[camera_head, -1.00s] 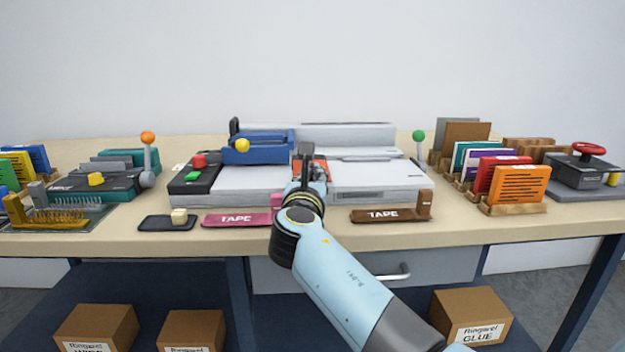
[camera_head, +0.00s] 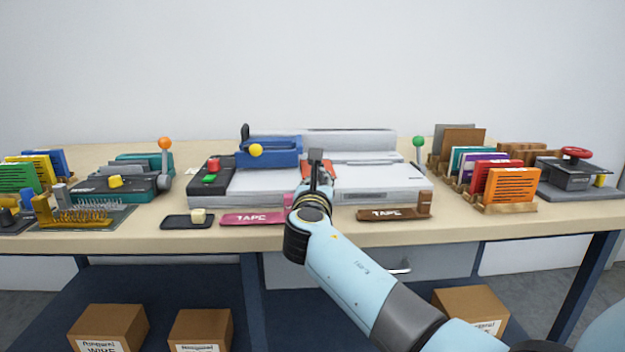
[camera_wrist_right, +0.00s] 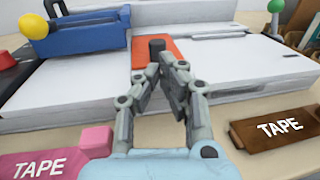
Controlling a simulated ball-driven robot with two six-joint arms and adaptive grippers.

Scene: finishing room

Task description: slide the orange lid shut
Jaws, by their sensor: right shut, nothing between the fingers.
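The orange lid (camera_head: 307,167) lies flat in the gap between the two pale halves of the machine on the table. In the right wrist view the orange lid (camera_wrist_right: 149,54) carries a dark upright knob (camera_wrist_right: 156,47). My right gripper (camera_head: 316,156) is shut and empty in front of the lid. In the right wrist view its fingertips (camera_wrist_right: 167,61) meet over the lid's right part, close to the knob; I cannot tell whether they touch it. The gripper and arm hide part of the lid in the head view. My left gripper is not in view.
A blue clamp with a yellow ball (camera_head: 256,151) stands on the machine's left half. A pink tape strip (camera_head: 252,218) and a brown tape holder (camera_head: 392,214) lie at the front. A green-knobbed lever (camera_head: 418,142) stands at the right. Racks of coloured cards (camera_head: 512,186) are farther right.

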